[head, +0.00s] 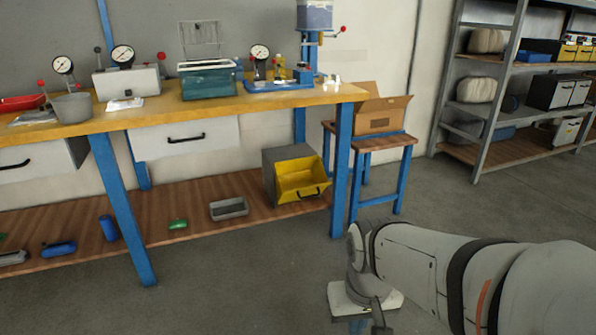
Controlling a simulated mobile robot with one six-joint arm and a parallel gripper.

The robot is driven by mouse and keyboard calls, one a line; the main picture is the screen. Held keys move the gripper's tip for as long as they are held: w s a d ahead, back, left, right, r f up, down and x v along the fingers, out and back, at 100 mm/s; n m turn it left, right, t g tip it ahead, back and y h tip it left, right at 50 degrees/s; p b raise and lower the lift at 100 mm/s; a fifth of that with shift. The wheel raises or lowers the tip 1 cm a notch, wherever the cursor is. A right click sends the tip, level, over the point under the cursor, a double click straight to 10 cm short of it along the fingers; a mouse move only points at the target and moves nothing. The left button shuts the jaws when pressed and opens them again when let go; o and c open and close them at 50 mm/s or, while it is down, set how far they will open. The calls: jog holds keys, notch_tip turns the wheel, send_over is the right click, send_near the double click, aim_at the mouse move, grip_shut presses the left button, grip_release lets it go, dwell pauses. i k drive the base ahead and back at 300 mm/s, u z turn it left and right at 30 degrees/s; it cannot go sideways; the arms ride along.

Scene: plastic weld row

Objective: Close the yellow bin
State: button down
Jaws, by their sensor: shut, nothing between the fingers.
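The yellow bin (302,180) sits in a grey housing (281,163) on the wooden lower shelf of the workbench, at its right end. The bin is tipped forward and open, with its front leaning out of the housing and a dark handle on its front face. My gripper (353,322) is at the bottom of the head view, in front of and to the right of the bin, well apart from it. It points down and is shut and empty. My own wrist partly hides it, and its fingertips are hard to make out.
A blue bench leg (342,170) stands just right of the bin. A stool (372,142) bearing a cardboard box (380,115) is beyond it. A grey tray (229,208) lies left of the bin. The floor (240,285) in front is clear.

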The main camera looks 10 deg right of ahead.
aim_at(305, 178)
jog(key=u, duration=0.55)
jog(key=i, duration=1.9)
jog(key=z, duration=0.75)
jog(key=k, duration=0.75)
jog(key=z, duration=0.1)
jog(key=i, duration=0.85)
jog(key=u, duration=0.1)
